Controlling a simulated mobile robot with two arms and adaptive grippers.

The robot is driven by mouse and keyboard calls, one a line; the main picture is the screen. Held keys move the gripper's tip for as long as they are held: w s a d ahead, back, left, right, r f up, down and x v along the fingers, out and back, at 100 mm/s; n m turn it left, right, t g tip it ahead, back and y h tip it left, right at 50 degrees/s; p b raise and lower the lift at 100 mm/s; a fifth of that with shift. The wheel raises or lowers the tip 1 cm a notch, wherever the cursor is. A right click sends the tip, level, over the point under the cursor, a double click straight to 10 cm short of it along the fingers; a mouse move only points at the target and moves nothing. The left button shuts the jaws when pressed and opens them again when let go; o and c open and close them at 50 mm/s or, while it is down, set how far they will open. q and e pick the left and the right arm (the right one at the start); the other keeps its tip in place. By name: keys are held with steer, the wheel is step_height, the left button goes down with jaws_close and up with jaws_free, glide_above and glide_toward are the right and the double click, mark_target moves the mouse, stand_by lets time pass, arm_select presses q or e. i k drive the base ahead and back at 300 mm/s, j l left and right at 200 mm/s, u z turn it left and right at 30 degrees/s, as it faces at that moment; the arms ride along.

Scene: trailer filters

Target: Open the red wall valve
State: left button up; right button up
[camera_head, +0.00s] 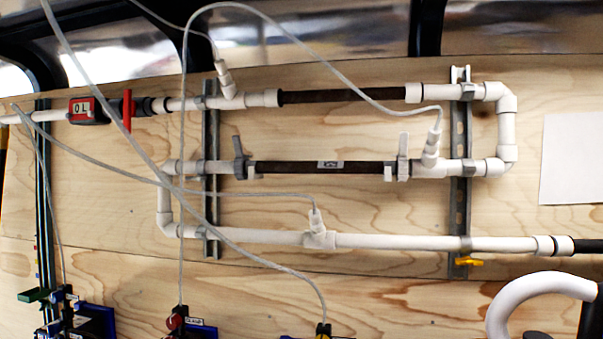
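The red valve handle (127,110) is at the upper left of the head view, on the white pipe that runs along the plywood wall. It stands upright, across the line of the pipe. Just left of it is a red and black block (88,110) with a small white display on the same pipe. A thin pale cable crosses close to the handle. Neither of my grippers shows in this view.
White and dark pipes loop across the plywood wall (350,215), held on grey metal rails (460,210). Several thin cables hang in front. A yellow handle (468,262) sits at lower right. A thick curved white tube (515,292) is at the bottom right.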

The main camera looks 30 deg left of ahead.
mark_target(129, 104)
steer(key=u, duration=1.8)
